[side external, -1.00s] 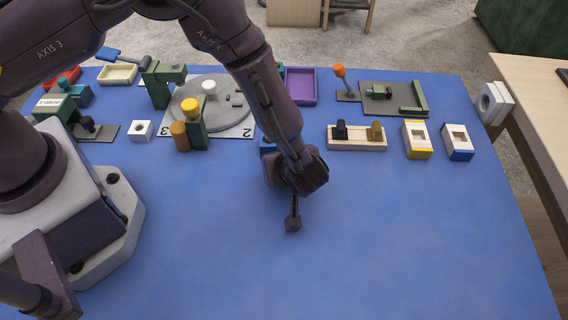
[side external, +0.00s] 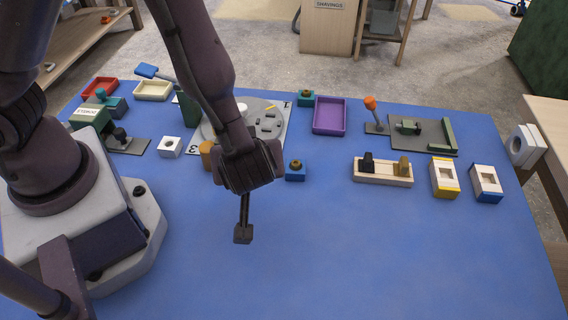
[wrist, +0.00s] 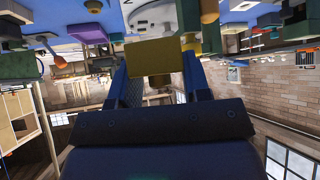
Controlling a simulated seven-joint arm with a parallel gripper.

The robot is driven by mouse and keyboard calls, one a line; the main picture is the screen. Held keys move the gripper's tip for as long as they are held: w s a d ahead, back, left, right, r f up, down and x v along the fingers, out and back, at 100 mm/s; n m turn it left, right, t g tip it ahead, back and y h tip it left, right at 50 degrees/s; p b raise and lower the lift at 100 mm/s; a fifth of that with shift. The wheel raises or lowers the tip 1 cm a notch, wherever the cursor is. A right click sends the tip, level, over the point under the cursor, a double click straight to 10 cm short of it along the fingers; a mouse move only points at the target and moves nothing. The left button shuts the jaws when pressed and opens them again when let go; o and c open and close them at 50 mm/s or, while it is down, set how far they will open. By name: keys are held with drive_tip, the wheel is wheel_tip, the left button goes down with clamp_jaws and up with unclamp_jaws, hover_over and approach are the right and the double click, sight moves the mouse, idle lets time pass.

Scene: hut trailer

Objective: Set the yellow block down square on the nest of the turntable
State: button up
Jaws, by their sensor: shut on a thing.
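The yellow block (wrist: 150,66) is between the fingers of my gripper (wrist: 158,80) in the wrist view. The jaws are shut on it. In the side view my wrist (side external: 247,165) hides the fingers and the block. The turntable (side external: 280,137) is a grey disc on a pale numbered plate, partly behind my arm. Small raised grey pieces and a yellow mark show on the disc; which of them is the nest I cannot tell. In the wrist view the turntable (wrist: 152,16) is at the top, apart from the block.
A green post (wrist: 209,38) stands beside the disc in the wrist view. A brown cylinder (side external: 207,153) and a blue block with a brass knob (side external: 295,171) stand near my wrist. A purple tray (side external: 329,116) lies behind right. The front of the blue table (side external: 350,260) is clear.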

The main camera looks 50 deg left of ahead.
drive_tip(key=w+d+r+m+t+h, duration=0.5)
drive_tip(key=w+d+m+h, duration=0.15)
drive_tip(key=m, duration=0.45)
drive_tip(key=w+a+r+m+h, duration=0.1)
drive_tip(key=w+a+r, duration=0.2)
drive_tip(key=a, duration=0.6)
drive_tip(key=w+a+r+m+h, duration=0.1)
drive_tip(key=w+a+r, duration=0.2)
drive_tip(key=a, duration=0.5)
drive_tip(key=s+f, duration=0.4)
drive_tip(key=f, duration=0.2)
drive_tip(key=w+d+f+m+g+h, duration=0.1)
drive_tip(key=d+f+m+h, duration=0.25)
drive_tip(key=d, duration=0.35)
drive_tip(key=d+f+m+g+h, duration=0.2)
drive_tip(key=d+f+m, duration=0.3)
drive_tip(key=d, duration=0.3)
drive_tip(key=shift+w+a+f, duration=0.1)
drive_tip(key=shift+f, duration=1.85)
drive_tip(key=shift+w+f, duration=0.1)
drive_tip(key=shift+f, duration=1.85)
